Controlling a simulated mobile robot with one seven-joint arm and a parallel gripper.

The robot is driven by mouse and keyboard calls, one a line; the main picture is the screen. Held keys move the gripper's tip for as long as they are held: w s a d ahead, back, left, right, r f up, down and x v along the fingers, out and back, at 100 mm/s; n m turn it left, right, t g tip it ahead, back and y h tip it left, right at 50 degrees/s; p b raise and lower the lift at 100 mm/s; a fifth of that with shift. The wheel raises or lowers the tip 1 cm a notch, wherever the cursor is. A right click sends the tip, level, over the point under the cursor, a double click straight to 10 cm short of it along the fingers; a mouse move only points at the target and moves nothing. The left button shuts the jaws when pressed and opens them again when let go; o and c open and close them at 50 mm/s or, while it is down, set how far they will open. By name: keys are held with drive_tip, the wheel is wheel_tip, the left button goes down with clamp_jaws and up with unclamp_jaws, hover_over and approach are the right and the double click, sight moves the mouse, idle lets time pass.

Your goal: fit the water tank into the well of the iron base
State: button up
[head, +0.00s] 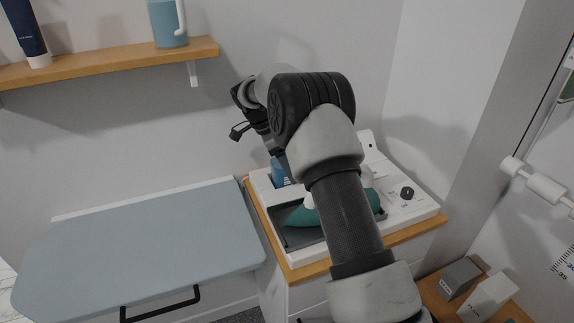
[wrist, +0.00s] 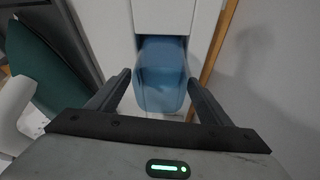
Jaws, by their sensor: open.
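The translucent blue water tank (wrist: 162,85) is between the two fingers of my gripper (wrist: 158,84) in the wrist view. The fingers are open, one on each side of it; I cannot tell whether either touches. The tank's far end lies in line with a slot between white walls of the iron base (wrist: 206,25), and its near end sticks out toward me. How deep it sits is unclear. In the head view the tank (head: 280,172) shows as a small blue patch at the back left of the white iron base (head: 418,208). My arm hides the gripper there.
A teal iron (head: 300,214) rests on the base, partly behind my arm. A grey-blue ironing board (head: 140,245) lies to the left. A wooden shelf (head: 110,62) with a blue jug (head: 167,22) is above. Small boxes (head: 488,297) stand at lower right.

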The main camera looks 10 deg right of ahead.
drive_tip(key=v, duration=0.7)
drive_tip(key=shift+r, duration=0.25)
drive_tip(key=shift+a, duration=0.15)
